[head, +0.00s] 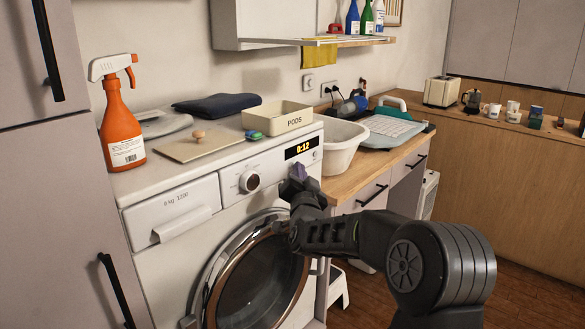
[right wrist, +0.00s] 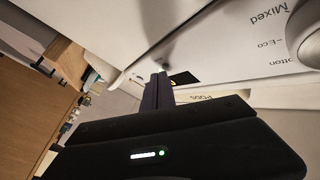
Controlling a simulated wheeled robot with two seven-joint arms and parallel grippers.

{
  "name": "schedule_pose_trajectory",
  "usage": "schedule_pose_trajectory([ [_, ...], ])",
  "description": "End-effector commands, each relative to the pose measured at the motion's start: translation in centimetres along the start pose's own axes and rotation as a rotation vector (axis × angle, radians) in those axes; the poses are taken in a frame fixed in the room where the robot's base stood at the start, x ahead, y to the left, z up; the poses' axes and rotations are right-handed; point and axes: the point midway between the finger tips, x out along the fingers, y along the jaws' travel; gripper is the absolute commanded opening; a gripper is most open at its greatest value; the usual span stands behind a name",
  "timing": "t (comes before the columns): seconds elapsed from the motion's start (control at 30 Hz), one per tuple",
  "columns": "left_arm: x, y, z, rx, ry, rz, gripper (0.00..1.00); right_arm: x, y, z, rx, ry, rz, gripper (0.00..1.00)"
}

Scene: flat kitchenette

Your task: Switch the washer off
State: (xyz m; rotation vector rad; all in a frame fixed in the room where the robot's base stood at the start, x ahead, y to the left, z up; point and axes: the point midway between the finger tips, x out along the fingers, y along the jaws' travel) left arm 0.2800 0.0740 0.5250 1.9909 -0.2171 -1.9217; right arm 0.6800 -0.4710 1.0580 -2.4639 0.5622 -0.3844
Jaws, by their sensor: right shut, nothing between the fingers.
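The white washer (head: 160,268) stands left of centre in the head view, its round door (head: 262,290) closed. Its display (head: 300,148) is lit and reads 0:12. The dial (head: 250,181) is on the panel left of the display; it also shows at the right wrist view's upper right edge (right wrist: 307,35). My right gripper (head: 298,176) is shut and empty, its fingertips at the panel just below the display. In the right wrist view the closed fingers (right wrist: 158,88) point at a small round button (right wrist: 165,66); I cannot tell whether they touch it. My left gripper is out of view.
A white basin (head: 338,147) stands right, on the wooden counter (head: 352,189).

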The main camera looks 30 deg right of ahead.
Motion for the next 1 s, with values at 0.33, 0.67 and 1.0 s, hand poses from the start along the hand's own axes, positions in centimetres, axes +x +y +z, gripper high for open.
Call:
schedule_pose_trajectory([
  [0.33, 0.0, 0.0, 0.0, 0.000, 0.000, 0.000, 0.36, 0.0, 0.0, 0.0, 0.000, 0.000, 0.000, 0.00],
  [0.67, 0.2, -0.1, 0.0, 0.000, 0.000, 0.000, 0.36, 0.3, -0.2, 0.2, 0.001, 0.000, 0.001, 0.00],
  [1.0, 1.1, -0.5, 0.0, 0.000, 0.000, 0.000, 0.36, -0.4, 0.4, -0.1, 0.001, 0.000, 0.000, 0.00],
])
